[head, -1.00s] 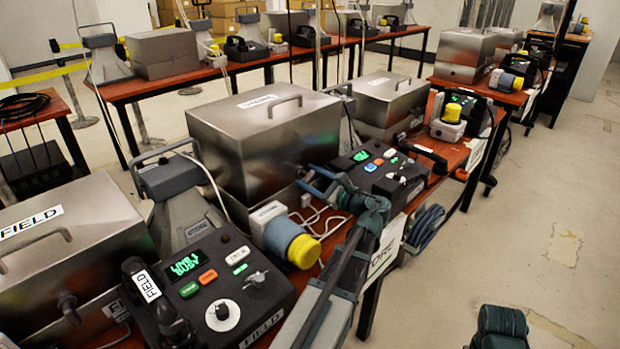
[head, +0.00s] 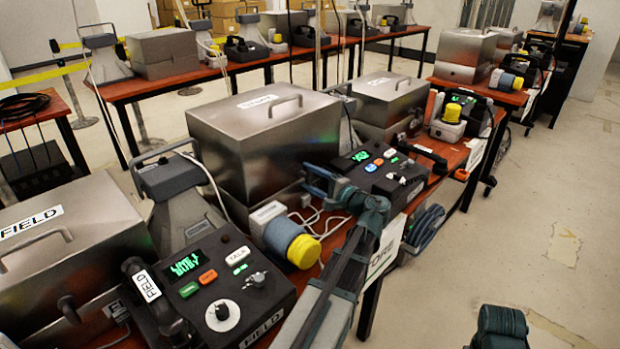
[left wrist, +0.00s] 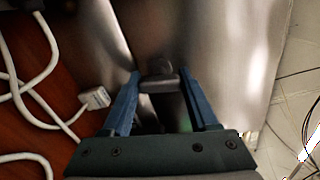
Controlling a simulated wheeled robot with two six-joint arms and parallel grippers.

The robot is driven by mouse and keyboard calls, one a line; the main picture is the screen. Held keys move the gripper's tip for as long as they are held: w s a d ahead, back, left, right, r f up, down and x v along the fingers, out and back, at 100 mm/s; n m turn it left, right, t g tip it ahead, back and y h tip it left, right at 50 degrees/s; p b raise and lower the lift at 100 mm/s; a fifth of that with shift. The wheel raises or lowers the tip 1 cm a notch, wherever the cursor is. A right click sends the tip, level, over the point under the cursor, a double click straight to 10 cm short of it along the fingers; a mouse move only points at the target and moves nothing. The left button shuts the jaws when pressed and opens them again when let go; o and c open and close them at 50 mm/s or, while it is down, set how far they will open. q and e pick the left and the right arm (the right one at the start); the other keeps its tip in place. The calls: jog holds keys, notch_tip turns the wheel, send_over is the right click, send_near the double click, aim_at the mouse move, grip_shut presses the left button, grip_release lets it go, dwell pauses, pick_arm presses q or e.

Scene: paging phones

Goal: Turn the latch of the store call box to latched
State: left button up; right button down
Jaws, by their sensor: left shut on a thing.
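The store call box (head: 240,150) is a large brushed-metal box with a lid handle and a white label, in the middle of the head view. My left gripper (head: 308,172) reaches the lower part of its right-hand face. In the left wrist view my blue fingers (left wrist: 160,74) stand on either side of a small dark latch (left wrist: 158,84) on the metal face, and are shut on it. The latch is hidden behind the fingers in the head view, and its exact angle is hard to read.
A field call box (head: 60,250) stands at the near left, with a black console (head: 215,290). A blue-and-yellow lamp (head: 292,243), white cables (left wrist: 40,110) and another console (head: 375,170) are close to my left arm. Open floor (head: 540,220) lies to the right.

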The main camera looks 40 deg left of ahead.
pick_arm(q)
jog(key=shift+n, duration=1)
jog(key=o, duration=1.4)
jog(key=d, duration=0.4)
jog(key=s+d, duration=0.1)
jog(key=d, duration=0.9)
jog(key=shift+s, duration=0.15)
